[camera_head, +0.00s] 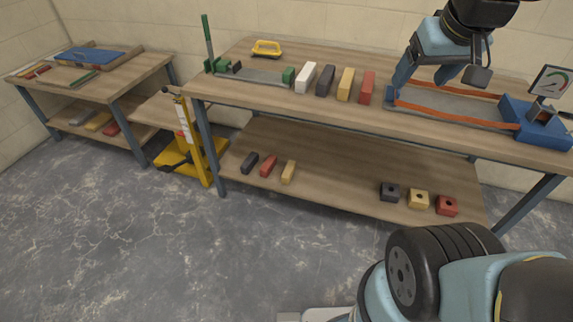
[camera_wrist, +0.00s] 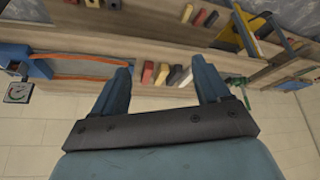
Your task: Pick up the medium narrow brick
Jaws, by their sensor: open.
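A row of long narrow bricks lies on the main bench: a white brick (camera_head: 305,77), a dark grey brick (camera_head: 325,80), a yellow brick (camera_head: 346,84) and a red brick (camera_head: 367,88). Shorter narrow bricks lie on the shelf below: a dark one (camera_head: 250,163), a red one (camera_head: 268,165) and a yellow one (camera_head: 288,172). I cannot tell which is the medium narrow brick. My gripper (camera_head: 421,84) is open and empty above the bench, right of the long row. In the wrist view, my gripper (camera_wrist: 160,65) has the long red brick (camera_wrist: 148,72) and its neighbours beyond its fingers.
Holed blocks (camera_head: 418,198) sit at the shelf's right. A blue device (camera_head: 535,122) with orange rails stands right of the bench bricks. A green-ended clamp (camera_head: 288,76) and yellow-handled tool (camera_head: 266,48) lie left. A yellow lift (camera_head: 190,150) stands beside the bench; the front floor is clear.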

